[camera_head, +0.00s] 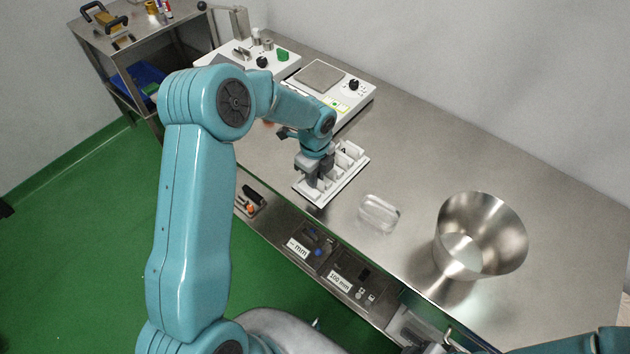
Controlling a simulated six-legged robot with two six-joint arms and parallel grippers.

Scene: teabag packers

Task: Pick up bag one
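A white rack tray (349,184) with several compartments lies on the steel table. My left gripper (314,191) points down at the left part of this tray, with its fingers at or just above the compartments. I cannot tell whether its fingers are open or shut, or whether anything is between them. Bag one cannot be made out; the gripper and wrist cover part of the tray. My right arm (570,345) shows only at the bottom right edge, and the state of its gripper cannot be made out.
A clear shallow container (379,213) lies right of the tray, and a large steel bowl (505,235) stands farther right. Labelled bins (340,281) sit below the table's front edge. The back right table is clear.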

